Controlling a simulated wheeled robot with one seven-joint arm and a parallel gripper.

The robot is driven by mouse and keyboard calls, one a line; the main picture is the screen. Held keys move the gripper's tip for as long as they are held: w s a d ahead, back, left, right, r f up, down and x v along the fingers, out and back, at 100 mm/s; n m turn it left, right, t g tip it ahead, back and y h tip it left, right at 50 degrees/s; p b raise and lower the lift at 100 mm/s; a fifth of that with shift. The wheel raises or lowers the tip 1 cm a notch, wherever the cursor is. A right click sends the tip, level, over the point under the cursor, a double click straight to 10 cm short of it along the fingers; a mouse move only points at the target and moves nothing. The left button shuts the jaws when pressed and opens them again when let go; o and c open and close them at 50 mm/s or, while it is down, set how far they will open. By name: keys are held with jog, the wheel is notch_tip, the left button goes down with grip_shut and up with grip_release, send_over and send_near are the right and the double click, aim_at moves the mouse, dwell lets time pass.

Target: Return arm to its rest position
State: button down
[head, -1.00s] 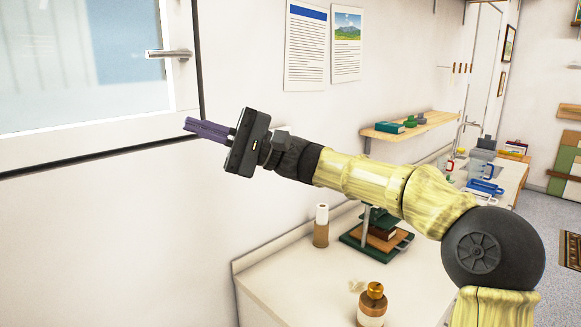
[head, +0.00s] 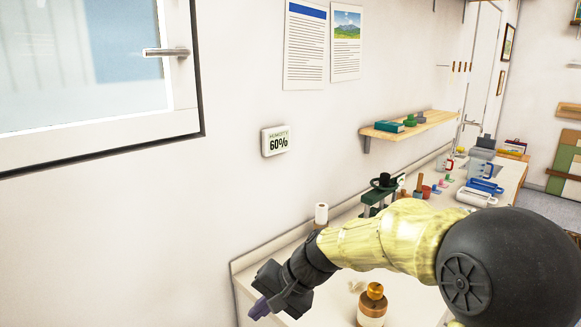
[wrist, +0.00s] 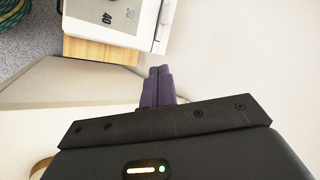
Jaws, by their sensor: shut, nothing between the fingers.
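My arm reaches from the lower right across the head view, bent low over the left end of the counter. My gripper (head: 260,309) points down and to the left, near the counter's left front corner. Its purple fingers are together with nothing between them, and they also show closed in the wrist view (wrist: 158,87). The arm's yellow link hides part of the counter behind it.
A brown bottle (head: 372,304) stands on the counter close below my arm. A paper roll (head: 321,214) and a green press (head: 378,196) stand behind the arm. A humidity display (head: 275,141) hangs on the wall. The wall area left of the arm is clear.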

jog(key=s+d+f+n+t+h, duration=0.1)
jog(key=s+d+f+h, duration=0.35)
jog(key=d, duration=0.55)
jog(key=s+d+f+n+t+h, duration=0.1)
jog(key=s+d+f+h, duration=0.35)
jog(key=d, duration=0.65)
notch_tip(320, 180, up, 14)
jog(key=s+y+p, duration=0.1)
jog(key=s+p, duration=0.1)
jog(key=p, duration=1.2)
jog(key=shift+d+f+n, duration=0.15)
jog(key=shift+d+n, duration=0.05)
jog(key=shift+n, duration=0.1)
jog(key=c, duration=2.2)
grip_release()
